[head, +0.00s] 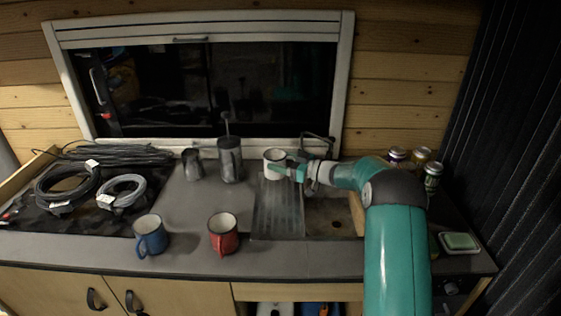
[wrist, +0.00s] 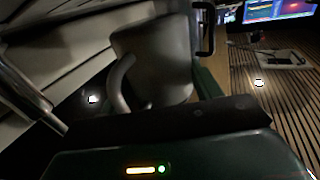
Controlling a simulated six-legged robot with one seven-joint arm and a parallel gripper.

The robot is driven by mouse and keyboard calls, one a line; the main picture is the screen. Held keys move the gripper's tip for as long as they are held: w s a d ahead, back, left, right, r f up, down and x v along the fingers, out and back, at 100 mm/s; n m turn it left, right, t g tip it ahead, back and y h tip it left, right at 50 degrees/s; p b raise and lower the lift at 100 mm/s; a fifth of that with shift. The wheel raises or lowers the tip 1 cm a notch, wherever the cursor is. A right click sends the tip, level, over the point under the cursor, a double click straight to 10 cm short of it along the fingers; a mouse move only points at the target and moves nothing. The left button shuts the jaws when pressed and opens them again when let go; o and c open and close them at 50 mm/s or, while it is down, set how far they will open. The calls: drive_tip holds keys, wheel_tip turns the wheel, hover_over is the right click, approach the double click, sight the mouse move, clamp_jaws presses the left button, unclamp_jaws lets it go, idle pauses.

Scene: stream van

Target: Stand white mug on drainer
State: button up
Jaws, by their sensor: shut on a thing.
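The white mug (head: 274,163) is upright at the back of the ribbed drainer (head: 277,212), with a dark rim. My gripper (head: 291,170) reaches in from the right and is shut on the mug's right side. In the wrist view the mug (wrist: 152,55) fills the upper middle, its curved handle on its left side. I cannot tell whether its base touches the drainer.
A red mug (head: 223,233) and a blue mug (head: 150,235) stand at the counter's front. A grey jug (head: 193,164) and a tall grey pot (head: 230,160) stand left of the white mug. The sink (head: 331,216) is right of the drainer. Several cans (head: 421,158) stand at the right.

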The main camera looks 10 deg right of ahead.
drive_tip(key=shift+f, duration=0.45)
drive_tip(key=o, duration=1.1)
drive_tip(key=shift+c, duration=0.2)
drive_tip(key=shift+r, duration=0.15)
drive_tip(key=shift+r, duration=0.3)
drive_tip(key=v, duration=1.2)
drive_tip(key=shift+r, duration=0.2)
